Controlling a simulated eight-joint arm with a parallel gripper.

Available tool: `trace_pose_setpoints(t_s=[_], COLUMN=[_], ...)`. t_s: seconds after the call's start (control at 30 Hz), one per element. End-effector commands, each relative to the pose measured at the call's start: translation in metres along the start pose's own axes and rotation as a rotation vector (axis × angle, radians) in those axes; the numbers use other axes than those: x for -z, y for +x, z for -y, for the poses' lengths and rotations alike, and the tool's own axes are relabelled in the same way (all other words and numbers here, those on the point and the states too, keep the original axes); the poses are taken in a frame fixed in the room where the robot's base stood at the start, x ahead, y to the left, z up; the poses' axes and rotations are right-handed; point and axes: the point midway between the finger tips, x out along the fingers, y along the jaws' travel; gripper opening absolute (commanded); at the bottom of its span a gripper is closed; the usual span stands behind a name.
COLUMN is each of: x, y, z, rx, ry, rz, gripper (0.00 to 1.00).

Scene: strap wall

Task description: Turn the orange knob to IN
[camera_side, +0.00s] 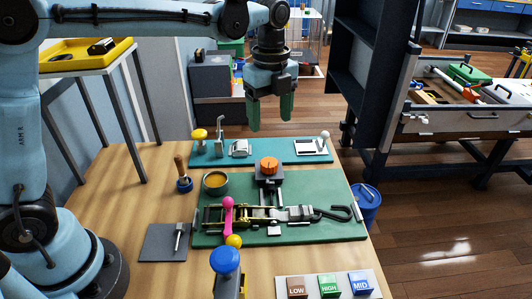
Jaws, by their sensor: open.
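The orange knob (268,166) sits on top of a dark block on the green board (335,222), near the board's back edge. A mark on the knob and any IN label are too small to read. My gripper (270,112) hangs above and behind the knob with its green fingers pointing down. The fingers are open and empty, clear of the knob.
A ratchet strap with a pink-knobbed lever (228,204) and black hook lies on the green board. A teal board (272,151) with fittings stands behind. A blue-topped post (226,261) and LOW, HIGH and MID blocks (328,285) are in front.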

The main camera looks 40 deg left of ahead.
Motion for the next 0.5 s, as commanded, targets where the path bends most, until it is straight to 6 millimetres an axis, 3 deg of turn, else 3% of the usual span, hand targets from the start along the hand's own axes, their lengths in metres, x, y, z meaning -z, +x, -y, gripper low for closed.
trace_pose_setpoints(t_s=[0.17,0.5], x=[0.0,0.0], y=[0.017,0.075], z=[0.0,0.0], rx=[0.0,0.001], ry=[0.002,0.0], rz=[0.0,0.0], gripper=[0.71,0.71])
